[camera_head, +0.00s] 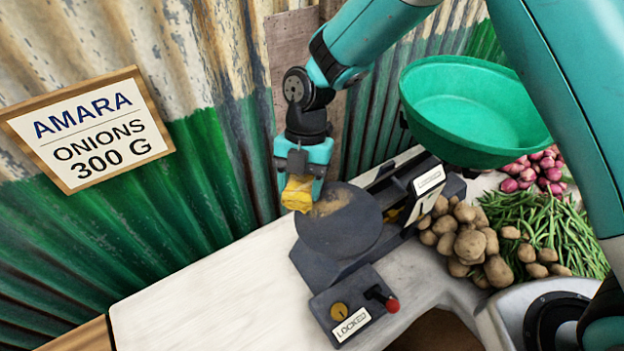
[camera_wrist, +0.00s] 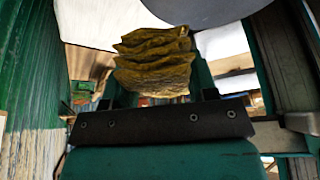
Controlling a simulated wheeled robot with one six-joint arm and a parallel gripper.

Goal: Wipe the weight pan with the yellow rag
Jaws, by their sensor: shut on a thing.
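My gripper (camera_head: 301,175) is shut on the yellow rag (camera_head: 297,194), which is folded and bunched. The rag also shows between the jaws in the wrist view (camera_wrist: 153,62). The weight pan (camera_head: 345,228) is a dark round plate on the left end of the balance. A brownish dirty patch (camera_head: 331,203) shows on its upper part. The rag is at the pan's upper left edge in the head view; I cannot tell whether it touches the pan. Part of the pan also shows at the top of the wrist view (camera_wrist: 205,10).
The balance's front block (camera_head: 352,314) has a "LOCKED" label, a brass knob and a red-tipped lever. A green bowl (camera_head: 470,105) sits on its right end. Potatoes (camera_head: 470,243), green beans (camera_head: 548,228) and onions (camera_head: 540,172) lie right. The white counter (camera_head: 215,300) is clear on the left. A corrugated wall stands behind.

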